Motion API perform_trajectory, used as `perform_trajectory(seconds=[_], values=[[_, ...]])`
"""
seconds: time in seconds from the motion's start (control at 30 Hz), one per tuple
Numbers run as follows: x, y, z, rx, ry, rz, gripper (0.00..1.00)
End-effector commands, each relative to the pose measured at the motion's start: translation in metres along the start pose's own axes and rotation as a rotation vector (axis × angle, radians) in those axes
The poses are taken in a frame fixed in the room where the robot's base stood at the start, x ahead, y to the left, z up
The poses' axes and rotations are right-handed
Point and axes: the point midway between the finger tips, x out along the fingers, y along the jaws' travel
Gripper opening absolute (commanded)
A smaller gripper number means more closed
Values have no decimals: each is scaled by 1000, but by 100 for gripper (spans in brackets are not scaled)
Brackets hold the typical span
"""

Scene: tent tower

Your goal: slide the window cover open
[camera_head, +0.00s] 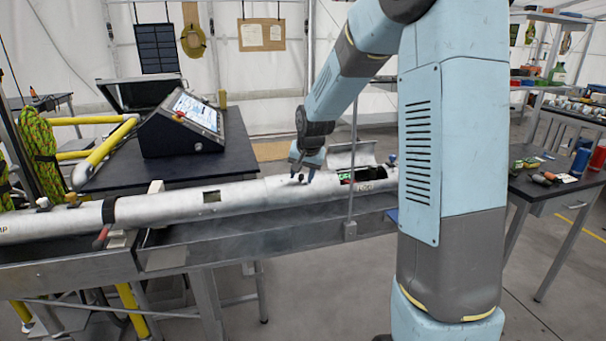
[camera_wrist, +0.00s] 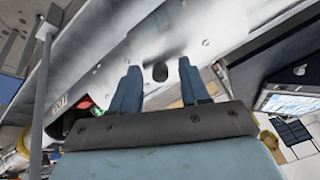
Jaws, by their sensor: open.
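A long silver tube (camera_head: 250,191) lies across the metal bench. A small dark knob (camera_wrist: 160,72) stands on its surface, and it also shows in the head view (camera_head: 300,177). I cannot make out the window cover's edges around the knob. My gripper (camera_head: 304,174) is over the tube, pointing down. Its two blue fingers are open, one on each side of the knob in the wrist view, with gaps to it. A small square opening (camera_head: 211,196) shows in the tube to the left.
An open hatch (camera_head: 352,158) with green and red parts inside lies right of my gripper. A thin upright post (camera_head: 352,130) stands close by. A console (camera_head: 182,122) sits on the dark table behind. A side table (camera_head: 556,180) with small items stands at right.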

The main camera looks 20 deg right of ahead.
Motion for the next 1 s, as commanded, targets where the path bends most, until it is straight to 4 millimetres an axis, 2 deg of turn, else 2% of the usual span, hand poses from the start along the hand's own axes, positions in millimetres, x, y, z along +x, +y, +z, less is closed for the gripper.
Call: perform_trajectory(seconds=[0.13,0.6,1.0], values=[[0,0,0,0,0,0,43],[0,-1,0,-1,0,0,0],[0,-1,0,-1,0,0,0]])
